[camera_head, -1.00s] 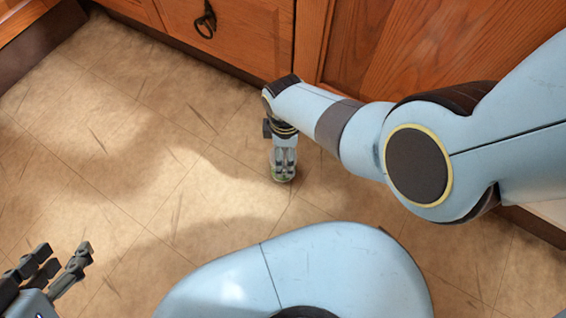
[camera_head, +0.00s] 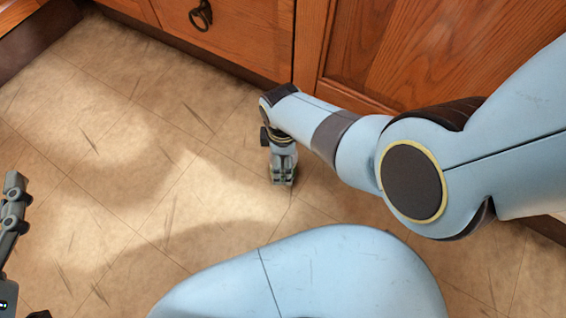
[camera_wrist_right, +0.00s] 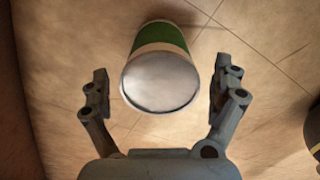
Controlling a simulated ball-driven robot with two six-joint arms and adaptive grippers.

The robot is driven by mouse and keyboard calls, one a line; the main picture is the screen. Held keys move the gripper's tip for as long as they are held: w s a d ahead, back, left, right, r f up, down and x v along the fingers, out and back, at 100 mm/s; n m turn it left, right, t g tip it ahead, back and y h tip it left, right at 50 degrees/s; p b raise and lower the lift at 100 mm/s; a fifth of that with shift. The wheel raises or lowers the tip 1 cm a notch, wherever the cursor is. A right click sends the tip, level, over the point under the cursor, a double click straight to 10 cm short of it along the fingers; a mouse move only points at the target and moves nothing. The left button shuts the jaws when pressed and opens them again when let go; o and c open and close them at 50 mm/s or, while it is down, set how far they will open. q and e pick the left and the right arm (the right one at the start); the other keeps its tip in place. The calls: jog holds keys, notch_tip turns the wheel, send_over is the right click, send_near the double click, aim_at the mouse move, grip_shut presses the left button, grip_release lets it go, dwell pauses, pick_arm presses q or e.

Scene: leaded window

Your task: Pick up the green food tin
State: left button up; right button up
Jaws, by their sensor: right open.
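The green food tin (camera_wrist_right: 161,62) stands on the tiled floor in the right wrist view, with its silver end facing the camera and a green band around its side. My right gripper (camera_wrist_right: 162,82) is open, with one finger on each side of the tin and a visible gap at both sides. In the head view my right gripper (camera_head: 282,178) points down at the floor and hides the tin. My left gripper (camera_head: 14,215) shows only in part at the left edge of the head view, and its jaw state is unclear.
Wooden cabinets (camera_head: 240,35) with a dark ring handle (camera_head: 201,14) stand along the back, close beyond my right gripper. The tiled floor (camera_head: 130,150) to the left of my right gripper is clear.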

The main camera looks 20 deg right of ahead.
jog(key=c, duration=1.7)
jog(key=shift+r, duration=0.15)
